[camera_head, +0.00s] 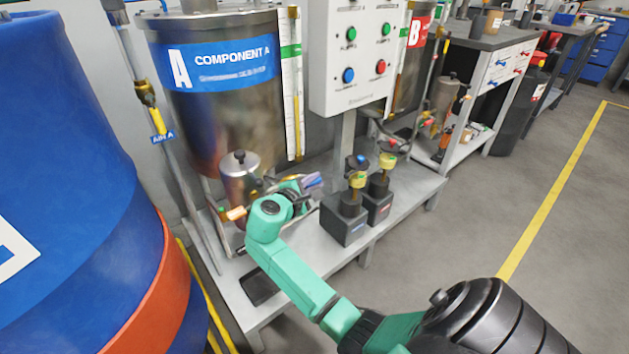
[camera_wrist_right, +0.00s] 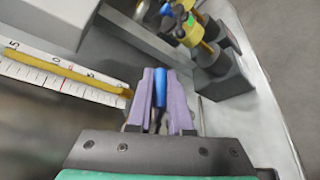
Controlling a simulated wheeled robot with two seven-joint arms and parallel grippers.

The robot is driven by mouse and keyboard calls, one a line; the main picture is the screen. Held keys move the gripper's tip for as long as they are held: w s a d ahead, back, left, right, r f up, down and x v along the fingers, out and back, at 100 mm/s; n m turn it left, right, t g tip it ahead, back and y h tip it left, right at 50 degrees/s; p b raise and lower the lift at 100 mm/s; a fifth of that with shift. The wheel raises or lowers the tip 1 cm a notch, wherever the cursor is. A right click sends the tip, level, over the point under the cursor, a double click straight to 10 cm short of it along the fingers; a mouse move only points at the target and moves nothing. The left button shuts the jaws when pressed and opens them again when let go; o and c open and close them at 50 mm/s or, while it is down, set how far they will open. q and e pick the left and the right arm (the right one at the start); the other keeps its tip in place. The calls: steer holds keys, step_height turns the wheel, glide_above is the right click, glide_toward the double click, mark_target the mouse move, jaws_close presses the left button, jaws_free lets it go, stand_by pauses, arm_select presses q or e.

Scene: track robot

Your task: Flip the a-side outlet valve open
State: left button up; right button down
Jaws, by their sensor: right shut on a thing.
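The a-side tank (camera_head: 222,115) is a steel drum with a blue "COMPONENT A" label in the head view. My right gripper (camera_head: 312,182) is low in front of it, above the grey bench. In the right wrist view my right gripper (camera_wrist_right: 160,92) has its purple fingers shut on a blue valve handle (camera_wrist_right: 161,88), which points away from the camera between them. The valve body is hidden by the gripper and arm in the head view. My left gripper is not in view.
Two black pump blocks (camera_head: 343,219) with yellow-banded fittings stand on the bench (camera_head: 290,262), right of my gripper. A small steel pot (camera_head: 238,178) is left of it. A button panel (camera_head: 352,60) rises behind. A large blue drum (camera_head: 75,130) fills the left side.

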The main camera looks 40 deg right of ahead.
steer(key=c, duration=0.8)
jaws_free()
steer(key=shift+c, duration=0.2)
steer(key=shift+a, duration=0.1)
steer(key=shift+s+a+r, duration=0.1)
steer(key=shift+s+a, duration=0.05)
steer(key=shift+a, duration=0.15)
steer(key=p+v, duration=0.2)
steer(key=v, duration=0.4)
steer(key=shift+s+a+r, duration=0.1)
steer(key=shift+a+r, duration=0.05)
steer(key=shift+a, duration=0.1)
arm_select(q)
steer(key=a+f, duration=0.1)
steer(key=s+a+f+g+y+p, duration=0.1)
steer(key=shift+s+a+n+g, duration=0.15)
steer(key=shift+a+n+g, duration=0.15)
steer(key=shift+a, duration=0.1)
arm_select(e)
glide_toward(311, 184)
steer(key=v, duration=0.2)
steer(key=shift+s+a, duration=0.2)
steer(key=shift+a, duration=0.15)
